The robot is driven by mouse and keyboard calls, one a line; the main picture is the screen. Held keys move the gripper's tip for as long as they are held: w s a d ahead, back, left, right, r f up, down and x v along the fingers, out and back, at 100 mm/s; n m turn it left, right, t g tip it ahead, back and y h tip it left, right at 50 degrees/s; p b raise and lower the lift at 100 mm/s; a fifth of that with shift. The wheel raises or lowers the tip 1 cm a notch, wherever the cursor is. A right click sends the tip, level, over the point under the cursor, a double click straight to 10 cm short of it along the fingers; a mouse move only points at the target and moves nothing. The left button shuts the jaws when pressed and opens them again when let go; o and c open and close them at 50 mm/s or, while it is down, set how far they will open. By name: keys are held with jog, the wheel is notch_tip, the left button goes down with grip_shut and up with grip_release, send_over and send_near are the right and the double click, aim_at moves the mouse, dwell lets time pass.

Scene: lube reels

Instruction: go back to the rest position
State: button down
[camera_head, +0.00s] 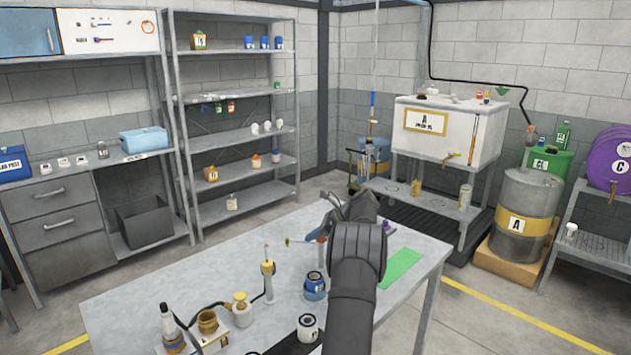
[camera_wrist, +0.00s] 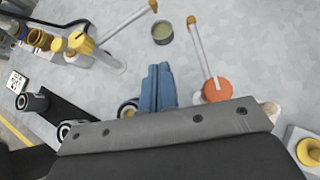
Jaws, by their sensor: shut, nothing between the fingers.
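My gripper (camera_wrist: 158,72) shows in the wrist view as two blue fingers pressed together, with nothing between them. It is over the grey worktable (camera_head: 190,272). In the head view my dark arm reaches across the table and hides part of it; the fingertips are hard to make out there. In the wrist view an orange round piece with a pale stick (camera_wrist: 217,90) lies to the right of the fingers. A small grey cup with greenish contents (camera_wrist: 162,33) stands beyond the fingertips.
On the table stand a blue jar (camera_head: 315,287), a white-and-black container (camera_head: 308,328), a yellow-topped pump bottle (camera_head: 268,280) and a brass-coloured cup (camera_head: 208,322). A green mat (camera_head: 401,268) lies right of my arm. The table's left part is clear. Shelves and drums stand behind.

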jog(key=s+a+f, duration=0.2)
jog(key=a+f, duration=0.3)
jog(key=a, duration=0.6)
jog(key=shift+a+f, duration=0.2)
jog(key=shift+f, duration=0.05)
jog(key=shift+d, duration=0.1)
